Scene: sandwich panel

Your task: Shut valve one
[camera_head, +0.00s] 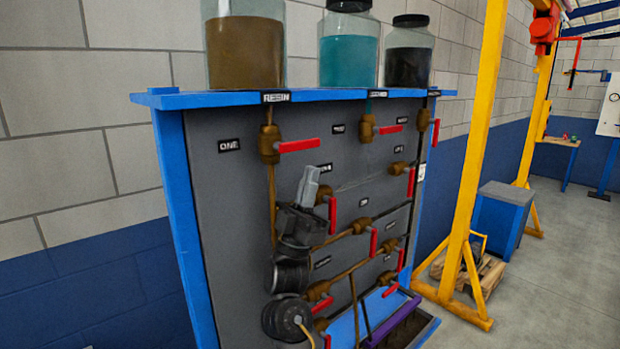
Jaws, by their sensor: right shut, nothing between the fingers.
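Valve one (268,146) is a brass valve on a vertical pipe under the brown jar, beside the label ONE (229,145). Its red handle (299,146) lies level and points right, across the pipe. My right gripper (311,173) comes up from below in front of the panel. It is shut and empty, its fingertips a little below the red handle and apart from it in the picture. The gripper and wrist partly hide the pipe below valve one and a lower valve with a red handle (332,215). My left gripper is not in view.
The grey panel (215,200) carries several other brass valves with red handles to the right and below. Jars of brown (245,52), teal (348,60) and black (408,58) stand on the blue shelf (210,99). A yellow frame (482,130) stands at right.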

